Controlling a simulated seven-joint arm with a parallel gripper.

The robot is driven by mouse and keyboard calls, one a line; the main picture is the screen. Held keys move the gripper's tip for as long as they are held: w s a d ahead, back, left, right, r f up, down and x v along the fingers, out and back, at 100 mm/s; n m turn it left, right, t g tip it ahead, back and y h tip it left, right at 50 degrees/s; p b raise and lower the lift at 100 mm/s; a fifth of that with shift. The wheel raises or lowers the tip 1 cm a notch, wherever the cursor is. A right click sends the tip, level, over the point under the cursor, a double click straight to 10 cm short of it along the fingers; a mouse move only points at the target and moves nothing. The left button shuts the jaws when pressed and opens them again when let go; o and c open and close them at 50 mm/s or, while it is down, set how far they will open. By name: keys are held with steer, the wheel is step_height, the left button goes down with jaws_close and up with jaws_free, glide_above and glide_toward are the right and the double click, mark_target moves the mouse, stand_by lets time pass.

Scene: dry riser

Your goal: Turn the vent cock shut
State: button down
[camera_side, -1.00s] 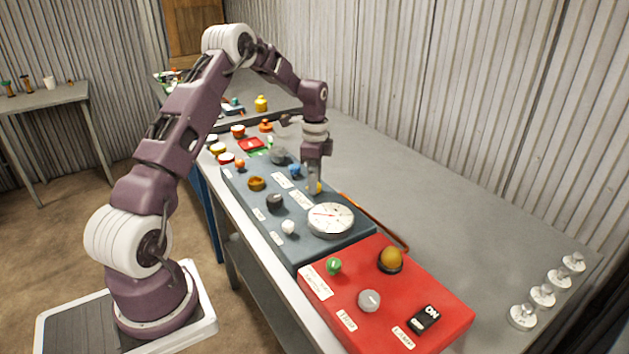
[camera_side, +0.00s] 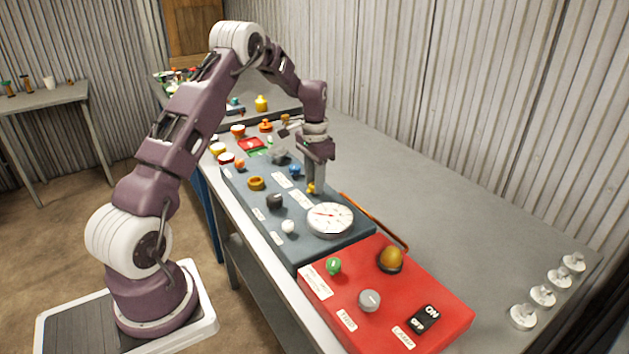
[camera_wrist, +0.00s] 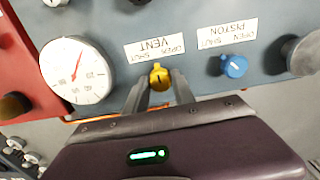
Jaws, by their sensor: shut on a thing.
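The vent cock is a small yellow knob (camera_wrist: 160,75) on the blue-grey panel, beside a white label reading VENT, OPEN and SHUT (camera_wrist: 155,50). The label is upside down in the wrist view. My gripper (camera_wrist: 160,86) is shut on the knob, with one finger on each side of it. A dark mark shows on the knob's face, but I cannot tell its exact angle. In the side view my gripper (camera_side: 315,187) points down at the panel, and the yellow knob (camera_side: 311,189) shows partly behind the fingers.
A round white gauge (camera_side: 330,219) sits close beside the vent cock. A blue piston knob (camera_wrist: 234,66) is on its other side. A red panel (camera_side: 440,290) with a yellow dome (camera_side: 391,258) stands nearer. An orange rod (camera_side: 375,222) runs along the panel's right edge.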

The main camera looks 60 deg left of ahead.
steer(key=n, duration=0.4)
steer(key=shift+n, duration=2.3)
steer(key=shift+w, duration=0.1)
steer(key=c, duration=1.1)
jaws_free()
steer(key=shift+o, duration=0.2)
step_height(320, 180, up, 7)
steer(key=shift+r, duration=0.1)
